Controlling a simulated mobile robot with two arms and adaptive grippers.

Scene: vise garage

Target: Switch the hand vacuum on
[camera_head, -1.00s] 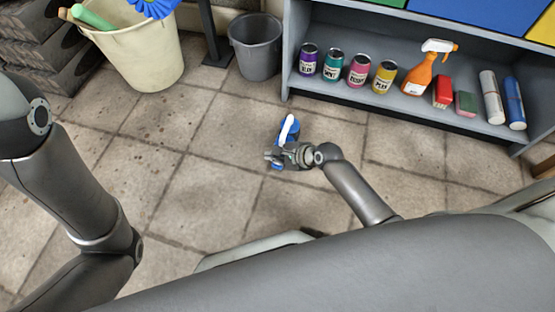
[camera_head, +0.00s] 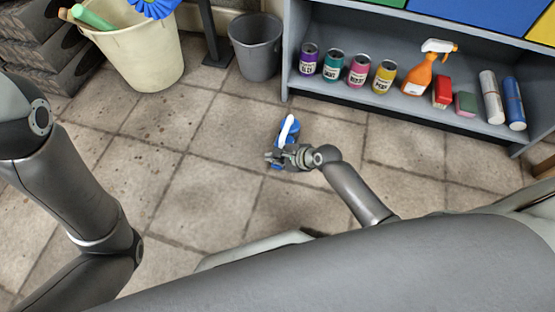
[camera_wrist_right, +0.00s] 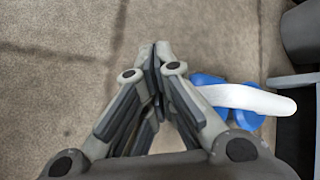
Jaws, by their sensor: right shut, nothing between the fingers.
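The hand vacuum (camera_head: 287,130) is blue with a white handle and is on the tiled floor in front of the shelf. It also shows in the right wrist view (camera_wrist_right: 238,98), to the right of the fingers. My right gripper (camera_head: 270,157) is at the vacuum's near end and hides part of it in the head view. In the wrist view my right gripper's fingers (camera_wrist_right: 153,60) are shut together with nothing between them, beside the vacuum. I cannot tell whether they touch it. No switch can be made out. My left gripper is out of view; only my left arm shows.
A low grey shelf (camera_head: 330,86) at the back right holds several cans, an orange spray bottle (camera_head: 418,74), a red box and rolls. A grey bin (camera_head: 257,52) and a cream bucket (camera_head: 143,58) stand at the back. The floor left of the vacuum is clear.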

